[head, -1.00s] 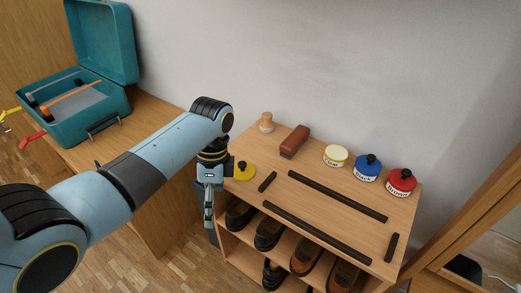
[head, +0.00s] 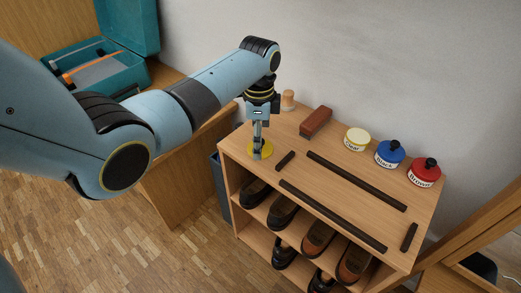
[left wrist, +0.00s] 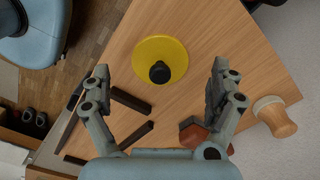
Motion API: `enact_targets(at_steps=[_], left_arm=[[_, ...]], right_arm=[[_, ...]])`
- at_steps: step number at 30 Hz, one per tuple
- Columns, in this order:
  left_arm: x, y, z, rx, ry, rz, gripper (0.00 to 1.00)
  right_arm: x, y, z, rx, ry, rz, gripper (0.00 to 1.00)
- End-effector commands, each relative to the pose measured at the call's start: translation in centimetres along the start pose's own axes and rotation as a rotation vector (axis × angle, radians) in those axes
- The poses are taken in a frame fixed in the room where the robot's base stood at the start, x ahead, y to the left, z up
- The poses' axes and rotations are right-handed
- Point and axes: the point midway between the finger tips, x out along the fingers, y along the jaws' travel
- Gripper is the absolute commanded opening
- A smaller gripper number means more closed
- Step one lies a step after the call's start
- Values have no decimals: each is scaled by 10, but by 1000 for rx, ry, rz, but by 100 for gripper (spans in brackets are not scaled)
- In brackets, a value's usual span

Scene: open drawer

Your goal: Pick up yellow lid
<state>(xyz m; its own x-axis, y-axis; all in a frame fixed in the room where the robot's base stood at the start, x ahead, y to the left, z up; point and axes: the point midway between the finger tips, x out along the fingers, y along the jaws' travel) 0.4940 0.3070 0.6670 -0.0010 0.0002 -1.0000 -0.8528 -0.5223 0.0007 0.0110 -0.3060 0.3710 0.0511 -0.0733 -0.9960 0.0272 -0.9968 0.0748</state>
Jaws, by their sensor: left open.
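The yellow lid (head: 267,150) lies flat on the top of the wooden shoe rack (head: 330,220), near its left end. In the left wrist view the lid (left wrist: 175,50) is a yellow disc with a black knob (left wrist: 160,72) in the middle. My left gripper (head: 257,150) points down over the lid and partly hides it in the head view. In the left wrist view the gripper (left wrist: 160,82) is open, with one finger on each side of the knob and nothing between them. My right gripper does not show.
An open yellowish tin (head: 356,140), a blue tin (head: 389,153) and a red tin (head: 424,172) stand at the back right. A brown brush (head: 316,121) and a wooden knob-like item (head: 288,99) lie behind the lid. Dark strips (head: 333,214) cross the rack top.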

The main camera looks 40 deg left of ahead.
Motion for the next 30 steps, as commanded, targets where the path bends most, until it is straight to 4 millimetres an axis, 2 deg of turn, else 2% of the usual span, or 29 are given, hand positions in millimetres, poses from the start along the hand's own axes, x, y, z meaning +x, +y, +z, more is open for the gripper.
enact_targets(at_steps=[1, 3, 11, 30], left_arm=[[10, 1, 0, 0, -1, 3, 93], [15, 1, 0, 0, 0, 1, 93], [16, 0, 0, 0, 1, -1, 93], [17, 1, 0, 0, -1, 2, 10]], right_arm=[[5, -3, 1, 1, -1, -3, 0], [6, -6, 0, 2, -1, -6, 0], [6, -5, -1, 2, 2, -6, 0], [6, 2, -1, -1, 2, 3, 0]])
